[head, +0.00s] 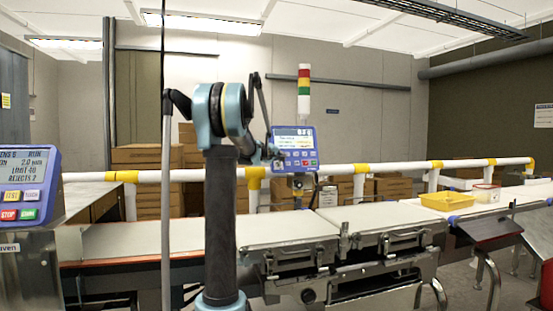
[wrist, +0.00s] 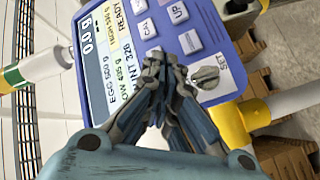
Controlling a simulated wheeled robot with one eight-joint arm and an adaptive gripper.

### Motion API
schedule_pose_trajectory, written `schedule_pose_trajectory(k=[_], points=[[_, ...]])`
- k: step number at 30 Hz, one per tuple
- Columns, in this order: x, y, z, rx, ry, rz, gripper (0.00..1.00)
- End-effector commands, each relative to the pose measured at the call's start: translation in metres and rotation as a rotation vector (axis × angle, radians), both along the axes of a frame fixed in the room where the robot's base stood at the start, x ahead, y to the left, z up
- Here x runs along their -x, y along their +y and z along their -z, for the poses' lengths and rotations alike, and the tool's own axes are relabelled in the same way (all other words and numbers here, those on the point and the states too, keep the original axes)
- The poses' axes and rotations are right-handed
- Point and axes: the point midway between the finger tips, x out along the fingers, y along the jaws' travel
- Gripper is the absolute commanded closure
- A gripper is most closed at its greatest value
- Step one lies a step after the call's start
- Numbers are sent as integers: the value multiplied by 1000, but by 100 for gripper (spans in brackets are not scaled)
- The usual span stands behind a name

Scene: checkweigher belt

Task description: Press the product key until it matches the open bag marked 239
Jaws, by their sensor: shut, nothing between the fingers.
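The blue control panel (head: 294,148) stands on a post behind the belt and fills much of the wrist view (wrist: 213,60), turned sideways. Its screen (wrist: 108,58) shows 0.0, READY and a product line that seems to read "MINT 328", partly covered by my fingers. Pale keys sit beside the screen, one marked UP (wrist: 178,12). A dark knob (wrist: 205,77) sits near the word SET. My gripper (wrist: 154,55) is shut and empty, its fingertips over the key area; I cannot tell whether they touch a key, and the key beneath is hidden. No bag marked 239 can be made out.
A second blue panel (head: 27,185) with several keys stands at far left. A yellow tray (head: 447,201) and a white tub with a red rim (head: 486,193) sit on the right. A white rail with yellow joints (head: 127,176) runs behind the belt (head: 160,240). Cartons (head: 147,155) stand behind.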

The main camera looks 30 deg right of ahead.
Motion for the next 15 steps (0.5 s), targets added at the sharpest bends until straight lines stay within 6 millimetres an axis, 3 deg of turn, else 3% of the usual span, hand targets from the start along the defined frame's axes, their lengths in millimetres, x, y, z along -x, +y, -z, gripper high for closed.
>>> schedule_pose_trajectory(k=[15], points=[[-6, -2, 1, 0, 0, 0, 100]])
